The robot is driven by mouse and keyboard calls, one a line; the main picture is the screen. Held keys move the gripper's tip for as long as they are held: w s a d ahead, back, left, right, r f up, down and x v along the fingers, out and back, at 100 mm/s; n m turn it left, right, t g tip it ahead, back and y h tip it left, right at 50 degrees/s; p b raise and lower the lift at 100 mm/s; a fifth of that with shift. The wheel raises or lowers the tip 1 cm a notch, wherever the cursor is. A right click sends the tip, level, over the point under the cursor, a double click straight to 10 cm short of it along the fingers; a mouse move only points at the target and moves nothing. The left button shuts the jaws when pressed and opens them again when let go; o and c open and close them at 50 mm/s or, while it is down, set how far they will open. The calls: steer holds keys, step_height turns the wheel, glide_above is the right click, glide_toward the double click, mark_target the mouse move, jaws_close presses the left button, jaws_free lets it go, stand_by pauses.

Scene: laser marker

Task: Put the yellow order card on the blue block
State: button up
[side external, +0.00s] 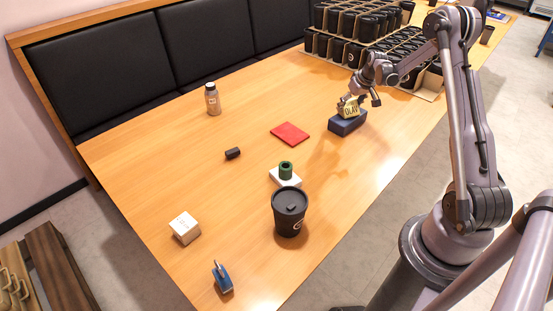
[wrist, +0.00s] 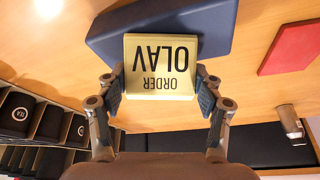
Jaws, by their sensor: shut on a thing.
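The yellow order card (wrist: 160,68) reads "ORDER OLAV" in the wrist view. My gripper (wrist: 163,88) is shut on it, with one finger at each side edge. In the side view my gripper (side external: 352,100) holds the card (side external: 350,109) at the blue block (side external: 345,126). The blue block lies flat on the table, and in the wrist view it (wrist: 212,28) shows behind the card. The card's lower edge is over the block's top. I cannot tell whether the card touches the block.
A red book-like item (side external: 290,133) lies left of the block. Trays of black cups (side external: 352,40) fill the back.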

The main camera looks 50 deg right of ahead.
steer(key=shift+f, duration=0.2)
steer(key=o, duration=1.1)
steer(key=shift+o, duration=0.2)
steer(key=v, duration=1.2)
steer(key=w+a+r, duration=0.1)
steer(key=a+r, duration=0.4)
steer(key=a, duration=0.5)
steer(key=s+a+r+n+t, duration=0.15)
steer(key=a+r, duration=0.25)
steer(key=a, duration=0.6)
steer(key=s+a+f+n+y, duration=0.1)
steer(key=s+a, duration=0.5)
steer(key=a, duration=0.3)
steer(key=s+a+f+n+t, duration=0.1)
steer(key=s+a+n, duration=0.1)
steer(key=s+a, duration=0.4)
steer(key=a, duration=0.4)
steer(key=shift+a+y, duration=0.2)
steer(key=shift+y, duration=0.2)
